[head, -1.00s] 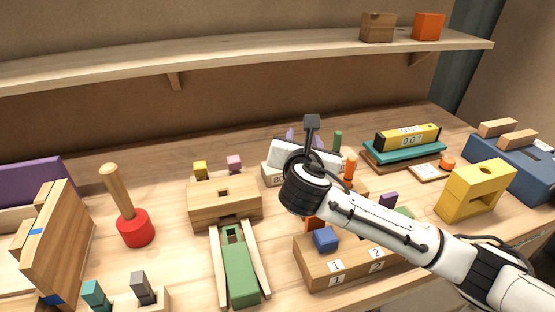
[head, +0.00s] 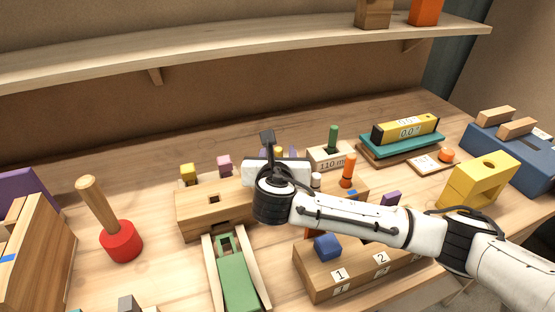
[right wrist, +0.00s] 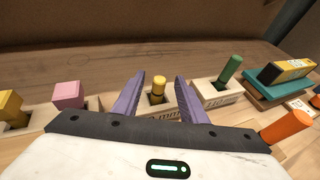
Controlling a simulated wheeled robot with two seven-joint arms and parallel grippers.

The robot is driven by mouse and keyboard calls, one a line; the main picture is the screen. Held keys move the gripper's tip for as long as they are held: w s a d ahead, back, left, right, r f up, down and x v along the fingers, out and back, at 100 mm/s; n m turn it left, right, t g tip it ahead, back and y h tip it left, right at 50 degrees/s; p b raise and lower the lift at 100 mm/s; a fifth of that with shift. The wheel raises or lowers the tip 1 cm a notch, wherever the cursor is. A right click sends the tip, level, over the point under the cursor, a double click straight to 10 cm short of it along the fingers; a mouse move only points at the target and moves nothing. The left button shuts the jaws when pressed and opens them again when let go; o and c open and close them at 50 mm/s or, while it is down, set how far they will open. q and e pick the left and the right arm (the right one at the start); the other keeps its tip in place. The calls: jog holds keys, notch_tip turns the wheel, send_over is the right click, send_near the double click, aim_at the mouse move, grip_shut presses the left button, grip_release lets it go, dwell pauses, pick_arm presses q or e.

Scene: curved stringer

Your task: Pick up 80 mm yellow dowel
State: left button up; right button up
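The yellow dowel (right wrist: 158,84) stands upright in a wooden holder (right wrist: 160,108) in the right wrist view. The holder's label ends in "mm", with its number hidden. In the head view only the dowel's top (head: 279,150) shows behind my right gripper (head: 277,155). In the right wrist view my right gripper (right wrist: 160,92) has its two purple fingers apart, one on each side of the dowel in the picture and nearer to the camera. I cannot see contact with the dowel. My left gripper is not in view.
A green dowel (right wrist: 230,68) stands in the "110" holder (head: 328,157) to the right. An orange peg (head: 348,169) is close to my right arm. A pink block (right wrist: 68,95) and a yellow block (right wrist: 10,106) are to the left. A shelf (head: 240,52) runs above the table.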

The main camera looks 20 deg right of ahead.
jog(key=shift+x, duration=3.15)
grip_shut()
